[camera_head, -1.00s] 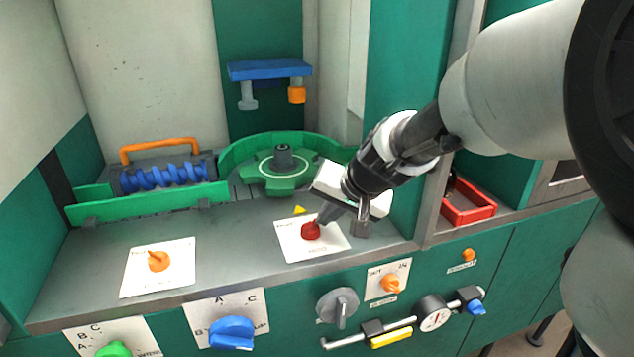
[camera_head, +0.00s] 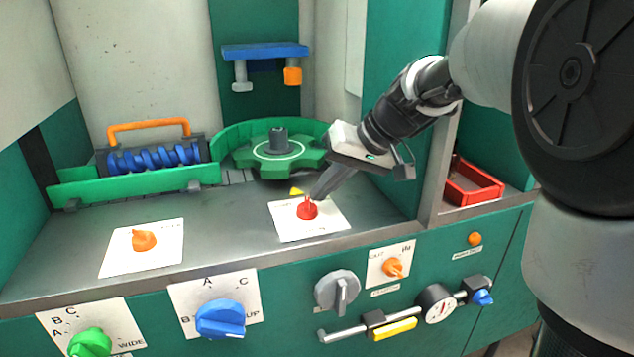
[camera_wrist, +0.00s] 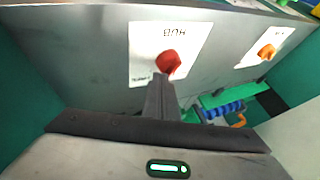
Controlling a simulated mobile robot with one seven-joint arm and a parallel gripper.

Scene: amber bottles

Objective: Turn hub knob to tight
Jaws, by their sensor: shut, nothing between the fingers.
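The red hub knob (camera_head: 307,210) sits on a white label plate (camera_head: 332,221) on the grey counter. In the wrist view the red knob (camera_wrist: 168,62) is just beyond my fingertips, and its plate (camera_wrist: 143,42) carries upside-down HUB lettering. My gripper (camera_head: 316,194) is shut and empty, its fingers slanting down from the upper right to the back right side of the knob. In the wrist view the closed fingers (camera_wrist: 160,82) end at the knob's lower edge. I cannot tell whether they touch it. The word tight is not readable on the plate.
An orange knob (camera_head: 144,240) on another plate stands to the left. A green hub wheel (camera_head: 278,150) and a blue roller (camera_head: 155,158) lie behind. Front-panel controls include a blue knob (camera_head: 220,319) and grey knob (camera_head: 338,290). A red tray (camera_head: 474,187) is at right.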

